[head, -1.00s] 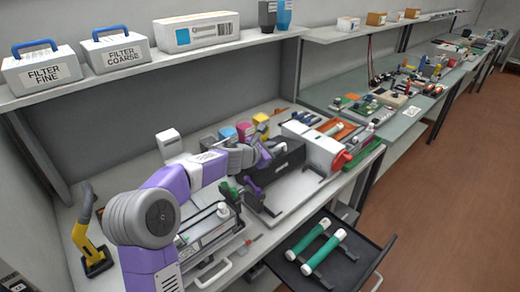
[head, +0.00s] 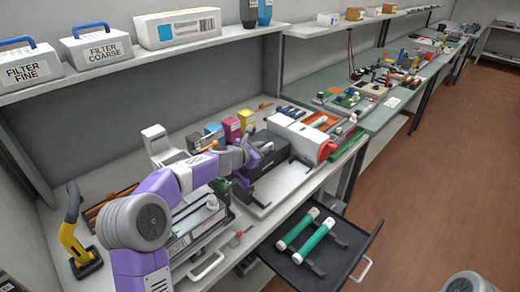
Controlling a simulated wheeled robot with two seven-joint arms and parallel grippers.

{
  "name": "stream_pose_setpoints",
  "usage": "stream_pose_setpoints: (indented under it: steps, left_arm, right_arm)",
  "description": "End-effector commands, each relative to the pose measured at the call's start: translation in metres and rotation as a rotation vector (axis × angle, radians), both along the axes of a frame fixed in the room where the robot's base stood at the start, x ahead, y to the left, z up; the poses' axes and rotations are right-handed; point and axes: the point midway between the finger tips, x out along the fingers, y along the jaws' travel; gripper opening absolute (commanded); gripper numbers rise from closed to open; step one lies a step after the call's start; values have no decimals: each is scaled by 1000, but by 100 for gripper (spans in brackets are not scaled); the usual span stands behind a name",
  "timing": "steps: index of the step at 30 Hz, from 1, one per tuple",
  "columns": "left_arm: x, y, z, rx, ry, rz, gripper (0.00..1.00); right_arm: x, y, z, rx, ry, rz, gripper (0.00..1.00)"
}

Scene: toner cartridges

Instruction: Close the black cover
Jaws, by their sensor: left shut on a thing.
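The black cover (head: 275,148) is a dark boxy piece on the white machine (head: 300,135) on the bench, beside the red end knob. My left arm comes in from the left, and my left gripper (head: 254,161) is at the cover's left side, its purple fingers shut on the near edge of the cover. The fingers hide part of that edge, so I cannot tell exactly how far the cover is tilted. My right gripper is out of view; a grey piece of my own body shows at the bottom right corner.
An open black drawer (head: 350,240) holding two green rollers (head: 300,236) juts out in front. Coloured cartridges (head: 232,129) stand behind the gripper. A yellow-handled tool (head: 73,240) stands at left. A shelf with filter boxes (head: 98,45) hangs above. Floor at right is clear.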

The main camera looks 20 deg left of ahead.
Motion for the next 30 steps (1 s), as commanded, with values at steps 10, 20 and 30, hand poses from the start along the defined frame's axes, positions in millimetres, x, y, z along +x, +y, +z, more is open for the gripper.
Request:
stream_pose_setpoints:
  steps: [10,20,30]
  left_arm:
    - [-2,-8,-11,-7,20,-19,23]
    - [-13,-2,-5,-7,17,-15,23]
    - [-58,12,17,-5,12,-12,23]
  right_arm:
    - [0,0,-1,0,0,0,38]
    - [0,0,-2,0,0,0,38]
    - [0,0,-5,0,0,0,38]
